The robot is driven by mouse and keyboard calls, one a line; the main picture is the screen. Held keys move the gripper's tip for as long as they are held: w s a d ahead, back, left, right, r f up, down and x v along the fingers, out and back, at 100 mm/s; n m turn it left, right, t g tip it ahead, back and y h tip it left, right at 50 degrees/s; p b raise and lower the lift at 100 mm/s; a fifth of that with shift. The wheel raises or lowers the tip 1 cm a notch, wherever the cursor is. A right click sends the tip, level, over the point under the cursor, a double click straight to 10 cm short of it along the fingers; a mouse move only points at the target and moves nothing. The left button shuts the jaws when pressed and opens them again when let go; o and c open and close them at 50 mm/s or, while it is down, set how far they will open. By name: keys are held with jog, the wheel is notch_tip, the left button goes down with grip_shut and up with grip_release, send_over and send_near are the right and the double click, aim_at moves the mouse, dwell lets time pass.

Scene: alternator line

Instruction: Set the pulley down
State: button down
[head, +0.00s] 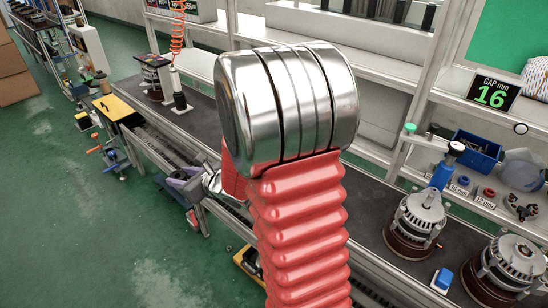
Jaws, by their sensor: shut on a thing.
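My arm's large silver joint and red ribbed sleeve fill the middle of the head view. My gripper (188,182) shows small to the left of the sleeve, over the near edge of the bench (200,122). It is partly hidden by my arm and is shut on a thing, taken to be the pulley. The pulley's outline cannot be made out clearly, and the gap between it and the bench cannot be judged. Two alternators, a nearer one (513,262) and another (414,222), stand on the right part of the bench.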

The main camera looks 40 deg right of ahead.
jog(key=s+d+f+m+h, duration=0.1)
jog(key=s+d+h, duration=0.1)
jog(key=d, duration=1)
jog(key=s+d+f+m+h, duration=0.1)
jog(key=s+d+m, duration=0.1)
jog(key=d, duration=1.1)
jog(key=s+d+f+m+h, duration=0.1)
jog(key=s+d, duration=0.3)
jog(key=d, duration=0.9)
jog(key=shift+s+m+h, duration=0.35)
jog(key=shift+m+h, duration=0.05)
jog(key=shift+h, duration=0.4)
jog(key=shift+f, duration=3.1)
jog(key=shift+a, duration=0.1)
jog(key=shift+f, duration=1.85)
jog(key=shift+f, duration=0.1)
